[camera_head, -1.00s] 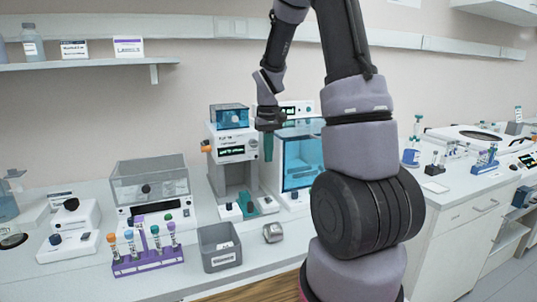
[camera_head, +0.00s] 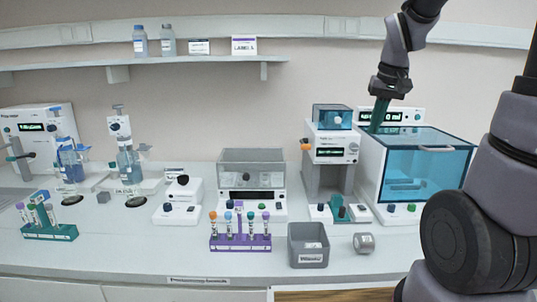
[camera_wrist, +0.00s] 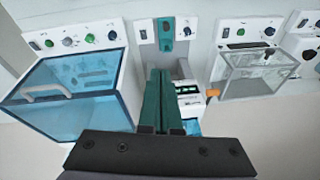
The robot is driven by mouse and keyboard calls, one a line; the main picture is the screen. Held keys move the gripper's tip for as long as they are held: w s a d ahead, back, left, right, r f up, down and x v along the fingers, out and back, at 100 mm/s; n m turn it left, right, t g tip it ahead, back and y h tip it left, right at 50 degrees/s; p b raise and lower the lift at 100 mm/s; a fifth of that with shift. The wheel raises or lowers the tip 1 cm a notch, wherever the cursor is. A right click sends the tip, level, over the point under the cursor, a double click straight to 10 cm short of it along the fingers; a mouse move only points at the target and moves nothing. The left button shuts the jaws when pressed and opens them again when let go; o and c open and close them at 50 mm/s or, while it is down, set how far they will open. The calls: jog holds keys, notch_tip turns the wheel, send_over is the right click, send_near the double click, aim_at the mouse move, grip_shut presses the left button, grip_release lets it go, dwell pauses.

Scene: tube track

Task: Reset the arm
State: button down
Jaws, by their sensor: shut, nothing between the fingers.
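The wrist view shows the two fingers (camera_wrist: 158,100) side by side, touching. My arm rises from the right edge of the head view and bends down to the gripper. The gripper is above the bench and appears clear of the machines.
A blue-lidded machine (camera_head: 425,155) and a white device with a blue top (camera_head: 331,150) stand near the gripper. A purple tube rack (camera_head: 240,243), a grey bin (camera_head: 308,258) and a small metal cylinder (camera_head: 364,243) stand on the bench (camera_head: 150,262). A shelf (camera_head: 190,62) runs above.

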jog(key=s+a+r+m+t, duration=0.1)
jog(key=s+a+r+t, duration=0.1)
jog(key=s+r, duration=0.2)
jog(key=s+a+r+m+t+y, duration=0.1)
jog(key=s+r, duration=0.3)
jog(key=s, duration=0.5)
jog(key=shift+s+a+r+t, duration=0.15)
jog(key=shift+s+a+t, duration=0.2)
jog(key=shift+t, duration=0.25)
